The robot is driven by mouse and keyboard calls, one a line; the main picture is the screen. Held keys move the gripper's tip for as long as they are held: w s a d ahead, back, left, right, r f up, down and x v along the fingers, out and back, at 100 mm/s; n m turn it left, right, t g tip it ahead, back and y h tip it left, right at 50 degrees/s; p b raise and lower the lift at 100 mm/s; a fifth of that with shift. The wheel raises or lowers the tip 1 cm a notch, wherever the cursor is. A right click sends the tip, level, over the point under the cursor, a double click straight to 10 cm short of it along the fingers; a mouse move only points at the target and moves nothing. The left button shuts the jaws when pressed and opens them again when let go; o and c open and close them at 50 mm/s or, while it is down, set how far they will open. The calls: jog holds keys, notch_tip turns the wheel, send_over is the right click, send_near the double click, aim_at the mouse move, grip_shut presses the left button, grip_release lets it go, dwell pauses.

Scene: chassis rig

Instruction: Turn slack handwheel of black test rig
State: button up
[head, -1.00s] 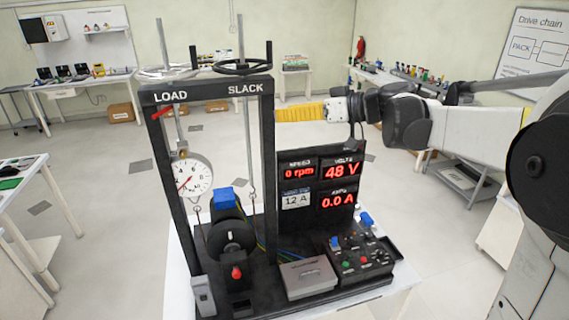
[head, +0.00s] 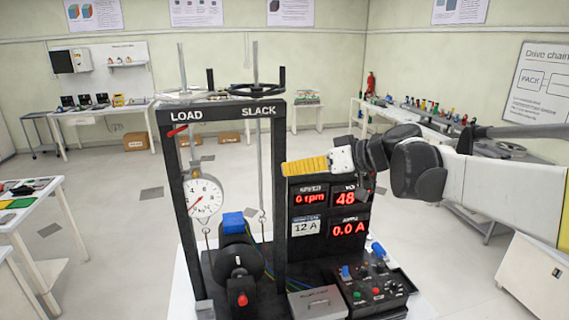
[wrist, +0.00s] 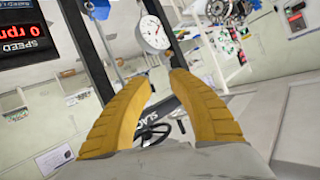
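The black test rig (head: 279,160) stands ahead, its top bar marked LOAD and SLACK. The slack handwheel (head: 237,91) is a black spoked ring above the bar on the SLACK side. The handwheel also shows in the wrist view, low between the fingers (wrist: 152,133). My gripper (head: 285,168) has yellow ribbed fingers and points left, to the right of the rig's right post and below the wheel. It overlaps the display panel in the picture. In the wrist view the fingers are apart with nothing between them. The gripper is clear of the wheel.
The lit display panel (head: 313,250) and a control box (head: 377,290) stand right of the frame. A dial gauge (head: 204,197) hangs inside the frame. A pale load handwheel (head: 190,92) sits at the top left. Side benches line the walls, with open floor between.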

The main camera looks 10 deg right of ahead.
jog(key=w+r+t+p, duration=0.1)
jog(key=r, duration=0.2)
jog(key=w+r+m+t+h+p, duration=0.1)
jog(key=w+r+t+p, duration=0.1)
jog(key=r, duration=0.2)
jog(key=w+r+t+h+p, duration=0.1)
jog(key=w+r+t, duration=0.1)
jog(key=r, duration=0.2)
jog(key=shift+w+d+p, duration=0.1)
jog(key=shift+d+p, duration=0.25)
grip_shut()
jog(key=w+d+r+m+t+h+p, duration=0.25)
jog(key=d+r+m+h, duration=0.2)
jog(key=r, duration=0.25)
jog(key=w+a+h+p, duration=0.1)
jog(key=w+p, duration=0.2)
jog(key=w, duration=1)
jog(key=shift+w+a+t, duration=0.25)
jog(key=shift+w+t, duration=0.05)
jog(key=shift+t, duration=0.15)
jog(key=shift+w+d+n, duration=0.1)
jog(key=shift+d+n, duration=0.05)
jog(key=shift+n, duration=0.2)
